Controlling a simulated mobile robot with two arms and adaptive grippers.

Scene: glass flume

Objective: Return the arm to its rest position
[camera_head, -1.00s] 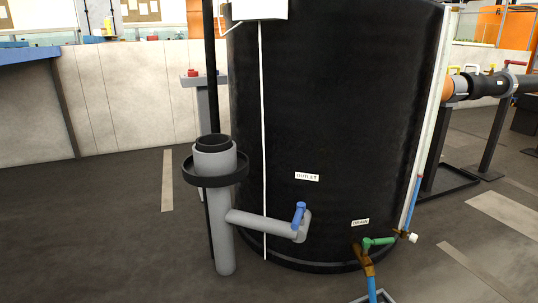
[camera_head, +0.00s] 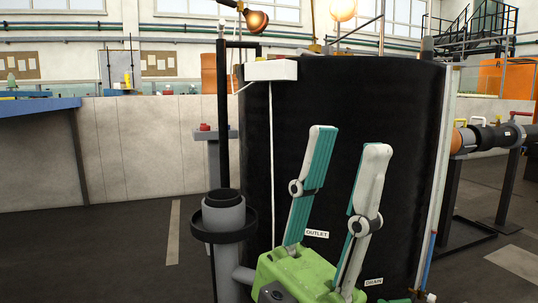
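My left gripper (camera_head: 350,140) shows at the lower middle, with a green body and two white and teal fingers. The fingers point up, stand apart and hold nothing; only the black tank (camera_head: 400,110) shows behind them. The gripper hides the tank's lower middle, including the blue outlet valve. The OUTLET label (camera_head: 317,233) shows between the fingers, and the DRAIN label (camera_head: 374,282) is just right of the gripper body. My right gripper is not in view.
A grey standpipe (camera_head: 224,215) with a black collar stands left of the gripper. A white box (camera_head: 271,70) sits at the tank's upper left rim. A blue bench (camera_head: 40,106) is at the left, and a pipe run (camera_head: 485,138) at the right. The floor at left is open.

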